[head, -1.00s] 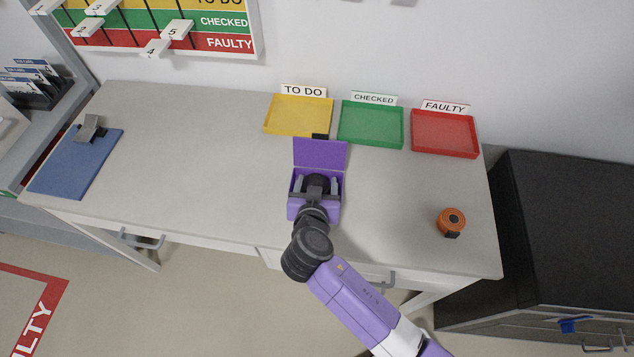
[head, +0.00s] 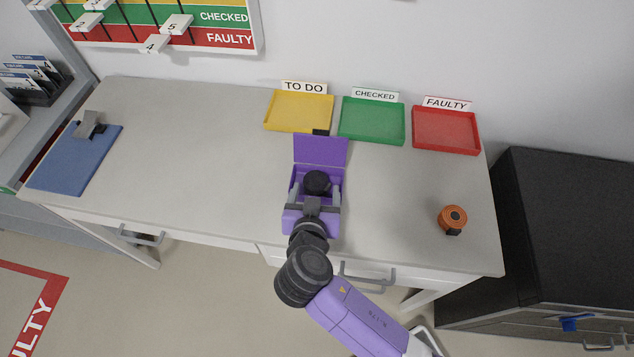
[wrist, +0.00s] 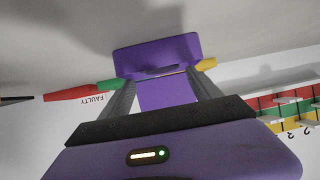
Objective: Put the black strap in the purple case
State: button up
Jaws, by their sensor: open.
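The purple case (head: 320,152) stands on the bench with its lid raised at the back; it also shows in the wrist view (wrist: 158,56). The black strap (head: 316,182), a dark roll, sits inside the case. My gripper (head: 314,190) is open, its two grey fingers spread wide over the front part of the case. The strap shows just beyond the gripper's palm, apart from both fingers. In the wrist view my fingers (wrist: 155,80) point at the case with a gap between them. The case's floor is mostly hidden by my gripper.
An orange roll (head: 452,216) stands to the right. Yellow (head: 300,126), green (head: 372,136) and red (head: 446,146) trays line the back. A blue clipboard (head: 72,165) lies far left. The bench between the clipboard and case is clear. A black cabinet (head: 560,220) stands right.

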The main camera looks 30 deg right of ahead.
jog(key=v, duration=0.6)
jog(key=shift+s+r+b, duration=0.1)
jog(key=shift+s+b, duration=0.05)
jog(key=shift+b, duration=0.15)
jog(key=s+f+n+y, duration=0.1)
jog(key=s+f, duration=0.1)
jog(key=s+f+n+y, duration=0.1)
jog(key=s, duration=0.1)
jog(key=s+d+f+n+y, duration=0.1)
jog(key=s+f, duration=0.1)
jog(key=s, duration=0.1)
jog(key=shift+f+n, duration=0.3)
jog(key=s+d+r+n+t+y, duration=0.1)
jog(key=s+r+y, duration=0.15)
jog(key=s, duration=0.45)
jog(key=s+r+n+t+y, duration=0.1)
jog(key=s+r+n+y, duration=0.15)
jog(key=s, duration=0.45)
jog(key=s+d+r+t+h, duration=0.1)
jog(key=s+d+r+t, duration=0.1)
jog(key=r, duration=0.8)
jog(key=s+d, duration=0.1)
jog(key=s, duration=0.1)
jog(key=shift+s+d+m+t+h, duration=0.25)
jog(key=shift+s+m+t+h, duration=0.05)
jog(key=shift+s+m, duration=0.05)
jog(key=shift+c, duration=0.2)
